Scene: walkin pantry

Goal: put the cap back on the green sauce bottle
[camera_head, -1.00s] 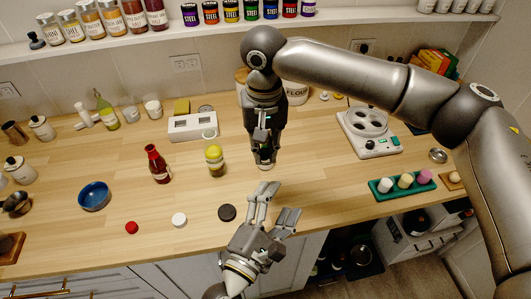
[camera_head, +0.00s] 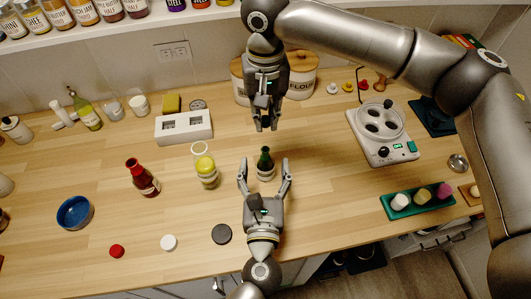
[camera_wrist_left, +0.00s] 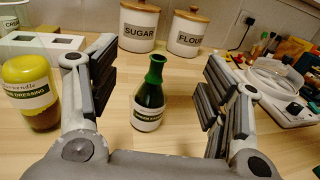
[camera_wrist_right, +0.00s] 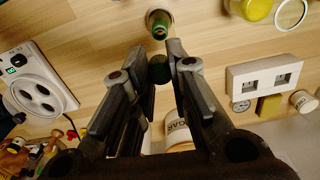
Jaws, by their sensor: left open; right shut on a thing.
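The green sauce bottle (camera_head: 265,167) stands upright and uncapped on the counter; its open mouth shows in the right wrist view (camera_wrist_right: 160,26). My left gripper (camera_head: 264,163) is open, with one finger on each side of the bottle. In the left wrist view the bottle (camera_wrist_left: 149,95) stands between the fingers with a gap on both sides. My right gripper (camera_head: 265,128) is behind the bottle in the head view, shut on a dark green cap (camera_wrist_right: 159,69). The cap is apart from the bottle mouth.
A yellow-topped dressing jar (camera_head: 207,172) and a red bottle (camera_head: 143,178) stand left of the green bottle. Red (camera_head: 117,251), white (camera_head: 168,243) and black (camera_head: 221,234) lids lie near the front edge. A white appliance (camera_head: 383,130) is at right.

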